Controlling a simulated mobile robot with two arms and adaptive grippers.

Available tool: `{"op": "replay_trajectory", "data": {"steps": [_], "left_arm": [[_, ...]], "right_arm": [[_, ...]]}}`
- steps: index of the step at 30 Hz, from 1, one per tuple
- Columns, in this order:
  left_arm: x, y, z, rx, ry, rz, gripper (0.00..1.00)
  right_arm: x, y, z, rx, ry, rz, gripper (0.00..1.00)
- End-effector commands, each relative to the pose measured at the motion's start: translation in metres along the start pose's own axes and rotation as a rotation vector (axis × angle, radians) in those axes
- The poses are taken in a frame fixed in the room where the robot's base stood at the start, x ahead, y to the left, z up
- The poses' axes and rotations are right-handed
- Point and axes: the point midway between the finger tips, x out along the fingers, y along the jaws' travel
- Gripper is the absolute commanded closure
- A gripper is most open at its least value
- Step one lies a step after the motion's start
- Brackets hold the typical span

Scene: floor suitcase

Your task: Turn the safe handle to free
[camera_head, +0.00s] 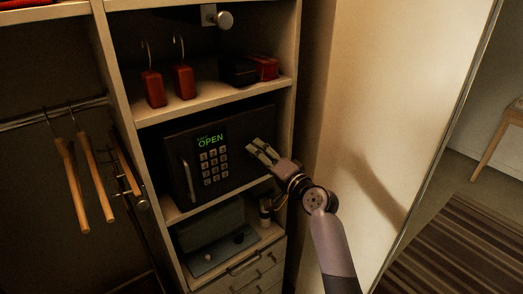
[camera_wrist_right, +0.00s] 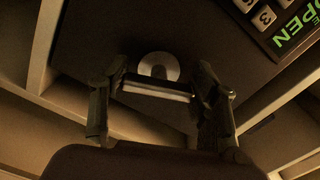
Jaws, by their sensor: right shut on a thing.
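The dark safe (camera_head: 242,176) sits on the middle shelf, its door closed or nearly so. Its green display (camera_head: 211,141) reads OPEN. My right gripper (camera_head: 262,151) is at the right part of the safe's front and hides the turning handle in the head view. In the right wrist view, the safe handle is a pale bar (camera_wrist_right: 157,91) in front of a round silver plate (camera_wrist_right: 159,65). My right gripper (camera_wrist_right: 158,100) has a finger at each end of this bar and is shut on it. My left gripper is not in view.
A vertical pull bar (camera_head: 187,180) is on the safe's left side. Wooden hangers (camera_head: 72,185) hang at left. A pale door panel (camera_head: 385,110) stands right of my right arm.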

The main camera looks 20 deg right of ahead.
Motion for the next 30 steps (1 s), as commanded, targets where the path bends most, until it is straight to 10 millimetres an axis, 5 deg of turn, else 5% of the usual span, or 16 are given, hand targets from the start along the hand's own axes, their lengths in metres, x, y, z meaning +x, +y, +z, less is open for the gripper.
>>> {"op": "replay_trajectory", "data": {"steps": [12,30], "left_arm": [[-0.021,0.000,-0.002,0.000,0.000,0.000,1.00],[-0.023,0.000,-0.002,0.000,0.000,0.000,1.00]], "right_arm": [[0.000,-0.002,-0.001,0.233,0.002,0.000,0.72],[0.000,-0.001,-0.001,0.281,0.002,0.000,0.72]]}}
